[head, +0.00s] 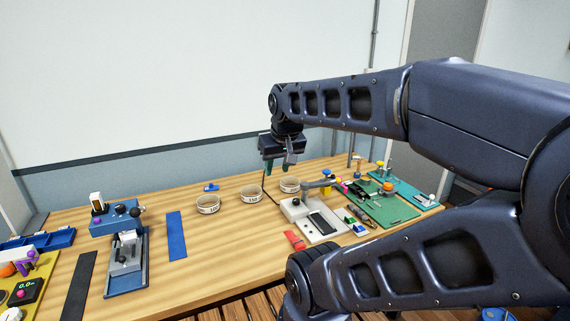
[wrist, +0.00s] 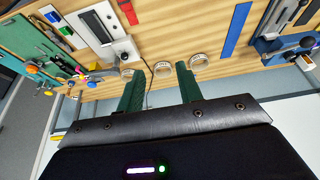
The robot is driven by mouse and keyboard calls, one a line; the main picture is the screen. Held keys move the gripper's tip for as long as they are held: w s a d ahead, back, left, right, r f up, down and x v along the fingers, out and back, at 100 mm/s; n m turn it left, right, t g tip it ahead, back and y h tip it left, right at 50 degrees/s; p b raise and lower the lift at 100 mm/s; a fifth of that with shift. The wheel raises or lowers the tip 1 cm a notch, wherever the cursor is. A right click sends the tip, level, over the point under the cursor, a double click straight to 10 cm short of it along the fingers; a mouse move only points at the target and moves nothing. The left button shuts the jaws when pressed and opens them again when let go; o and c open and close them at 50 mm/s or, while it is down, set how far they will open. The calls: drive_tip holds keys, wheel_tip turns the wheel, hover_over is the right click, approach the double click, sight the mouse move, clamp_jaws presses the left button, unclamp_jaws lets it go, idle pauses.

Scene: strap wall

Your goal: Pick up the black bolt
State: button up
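I cannot make out the black bolt for certain in either view; the small parts on the bench are too small to tell apart. My gripper (head: 279,168) hangs above the back part of the wooden bench, behind the white rings, pointing down. Small coloured parts (head: 356,187) lie around the green mat to the right of my gripper.
Three white rings (head: 252,194) stand mid-bench. A white device (head: 311,218) and red block (head: 294,240) are right of them. A green mat (head: 384,204) lies farther right. A blue strip (head: 177,236), blue-grey vise (head: 127,262) and dark strip (head: 79,286) are left. The bench's back left is mostly clear.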

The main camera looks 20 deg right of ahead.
drive_tip(key=w+d+f+m+g, duration=0.1)
drive_tip(key=w+d+m, duration=0.4)
drive_tip(key=w+d, duration=0.5)
drive_tip(key=w+d+f+m+g, duration=0.15)
drive_tip(key=w+d+m, duration=0.3)
drive_tip(key=w, duration=1.05)
drive_tip(key=w+d+f+m+g+h, duration=0.1)
drive_tip(key=w+d+f+m+h, duration=0.15)
drive_tip(key=w+d+f, duration=0.55)
drive_tip(key=w+d+f+m+h, duration=0.1)
drive_tip(key=w+d+f+m, duration=0.2)
drive_tip(key=d+f, duration=0.5)
drive_tip(key=w+d+f+m+g+h, duration=0.1)
drive_tip(key=w+d+f+m, duration=0.2)
drive_tip(key=w+d+f, duration=0.55)
drive_tip(key=s+d+f, duration=0.1)
drive_tip(key=d+f, duration=0.1)
drive_tip(key=s+d+f, duration=0.1)
drive_tip(key=d+f, duration=0.1)
drive_tip(key=s+d+f, duration=0.1)
drive_tip(key=d+f, duration=0.1)
drive_tip(key=shift+d+f, duration=0.3)
clamp_jaws()
